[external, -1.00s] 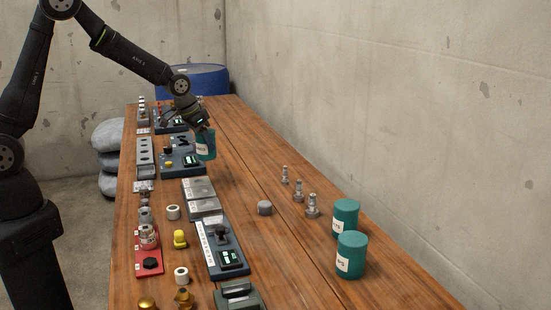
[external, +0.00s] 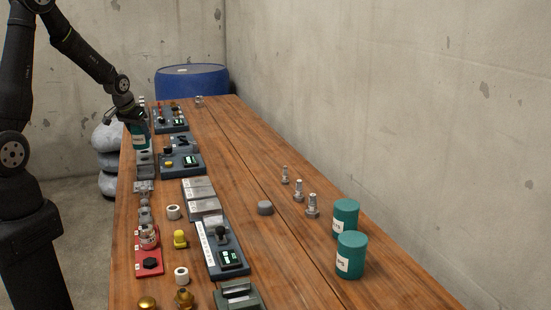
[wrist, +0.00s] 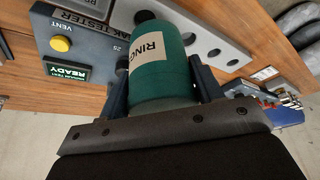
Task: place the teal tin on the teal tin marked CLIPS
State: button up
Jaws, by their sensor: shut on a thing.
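My gripper (external: 133,122) is shut on a teal tin (external: 140,139) and holds it over the left side of the bench, near a grey block with holes. In the wrist view the tin (wrist: 158,72) sits between both fingers, and its cream label begins with RING. Two more teal tins stand upright on the bench at the front right. The nearer tin (external: 351,256) has a white label whose visible letters look like PS. The farther tin (external: 346,218) has a label too small to read. Both stand far from my gripper.
The wooden bench (external: 290,262) carries dark tester units (external: 182,162), grey blocks (external: 200,190) and small fittings along its left half. Several grey fittings (external: 298,196) and a grey cap (external: 265,208) stand left of the tins. A concrete wall is at right, a blue barrel (external: 190,80) behind.

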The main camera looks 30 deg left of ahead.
notch_tip(320, 180, up, 9)
jog(key=shift+d+r, duration=0.15)
jog(key=s+d+m+g+h, duration=0.1)
jog(key=s+d+m, duration=0.15)
jog(key=d, duration=0.95)
jog(key=s+d+m+h, duration=0.15)
jog(key=d+m, duration=0.25)
jog(key=d, duration=0.9)
jog(key=s+d+m+g+h, duration=0.1)
jog(key=s+d+m, duration=0.15)
jog(key=d, duration=0.95)
jog(key=shift+m, duration=0.4)
jog(key=shift+w+a+f, duration=0.95)
jog(key=shift+w+f, duration=0.8)
jog(key=shift+f, duration=1)
jog(key=shift+w+a+f, duration=0.95)
jog(key=shift+w+f, duration=0.75)
jog(key=shift+f, duration=1)
jog(key=shift+w+a+f, duration=0.95)
jog(key=shift+w+f, duration=0.8)
jog(key=shift+f, duration=1)
jog(key=shift+f, duration=0.2)
jog(key=o, duration=1.1)
